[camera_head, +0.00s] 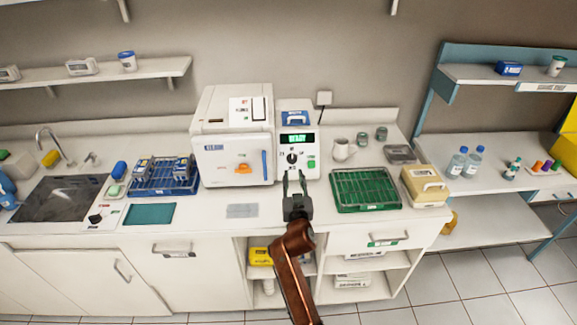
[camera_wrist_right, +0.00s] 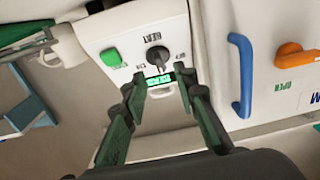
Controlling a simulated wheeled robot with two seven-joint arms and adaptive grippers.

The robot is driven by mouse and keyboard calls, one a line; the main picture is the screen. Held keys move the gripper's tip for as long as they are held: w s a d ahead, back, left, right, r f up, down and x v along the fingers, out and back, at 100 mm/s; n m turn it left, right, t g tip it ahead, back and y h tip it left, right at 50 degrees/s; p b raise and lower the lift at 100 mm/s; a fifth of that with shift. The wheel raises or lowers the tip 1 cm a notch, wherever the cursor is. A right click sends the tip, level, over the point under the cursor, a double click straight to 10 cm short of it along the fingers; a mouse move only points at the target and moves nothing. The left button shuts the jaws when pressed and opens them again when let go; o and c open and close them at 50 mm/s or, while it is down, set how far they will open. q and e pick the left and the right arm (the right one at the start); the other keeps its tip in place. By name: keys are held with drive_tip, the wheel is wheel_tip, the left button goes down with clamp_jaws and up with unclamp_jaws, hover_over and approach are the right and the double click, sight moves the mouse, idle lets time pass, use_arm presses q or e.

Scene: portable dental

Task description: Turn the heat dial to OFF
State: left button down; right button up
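The black heat dial (camera_head: 292,158) sits on the front of a white control unit, below its lit green READY display (camera_head: 297,138). In the right wrist view the dial (camera_wrist_right: 157,55) appears upside down with HEAT printed beside it; the small position labels are too blurred to read surely. My right gripper (camera_head: 295,179) is in front of the unit, below the dial in the head view. In the right wrist view its two fingers (camera_wrist_right: 160,84) are apart with nothing between them, short of the dial. My left gripper is out of view.
A green button (camera_head: 311,164) is beside the dial. Left of the unit stands a white steriliser (camera_head: 213,145) with a blue handle (camera_wrist_right: 241,75) and orange knob (camera_wrist_right: 296,56). A green rack tray (camera_head: 364,204) lies to the right; a grey plate (camera_head: 242,210) lies left of my gripper.

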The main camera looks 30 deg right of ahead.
sight(293, 162)
drive_tip(key=x, duration=0.7)
drive_tip(key=shift+s+b, duration=0.1)
drive_tip(key=shift+b, duration=0.3)
drive_tip(key=shift+c, duration=0.4)
drive_tip(key=shift+s, duration=0.1)
clamp_jaws()
